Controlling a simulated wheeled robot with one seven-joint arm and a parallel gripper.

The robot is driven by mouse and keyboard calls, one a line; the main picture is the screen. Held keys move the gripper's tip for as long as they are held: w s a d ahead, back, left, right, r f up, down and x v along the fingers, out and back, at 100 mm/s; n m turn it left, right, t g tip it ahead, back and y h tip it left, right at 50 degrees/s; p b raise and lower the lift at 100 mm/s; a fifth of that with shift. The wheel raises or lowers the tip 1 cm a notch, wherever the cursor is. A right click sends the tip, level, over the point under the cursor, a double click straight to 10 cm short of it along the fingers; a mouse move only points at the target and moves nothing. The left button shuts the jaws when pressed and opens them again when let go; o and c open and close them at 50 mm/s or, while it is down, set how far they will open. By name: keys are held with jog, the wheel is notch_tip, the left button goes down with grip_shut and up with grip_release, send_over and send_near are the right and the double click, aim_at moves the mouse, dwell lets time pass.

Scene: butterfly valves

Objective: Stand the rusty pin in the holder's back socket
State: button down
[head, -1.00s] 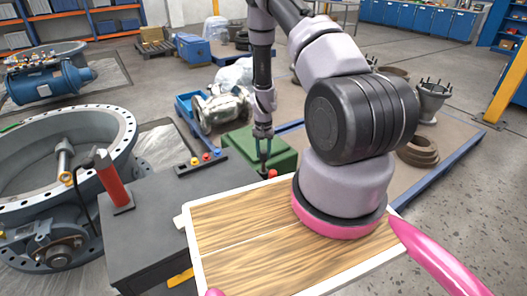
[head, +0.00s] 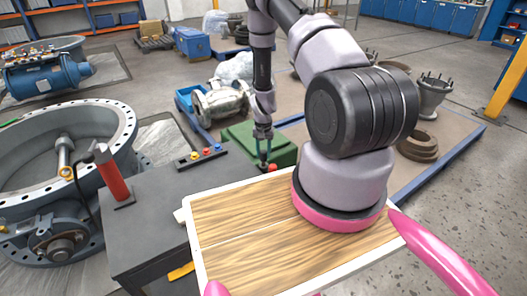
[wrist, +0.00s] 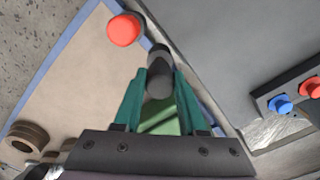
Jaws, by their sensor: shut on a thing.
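My gripper (head: 263,152) points down over the far right corner of the dark grey table (head: 150,215). In the wrist view its teal fingers (wrist: 158,100) are closed on a dark grey, round-ended pin (wrist: 160,75). No rust colour can be made out on it, and its lower end is hidden from me. A red ball-shaped knob (wrist: 124,29) is beside the pin; it also shows beside the fingertips in the head view (head: 272,168). I cannot make out a holder with a back socket for certain.
A black strip (head: 202,158) with yellow, blue and red knobs lies on the table, left of my gripper. A red cylinder (head: 113,178) stands farther left, near a large grey valve ring (head: 118,125). A green box (head: 245,138) is behind the gripper. The tabletop's middle is clear.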

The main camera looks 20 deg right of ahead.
jog(key=shift+f, duration=1.35)
grip_release()
jog(key=shift+r, duration=3.5)
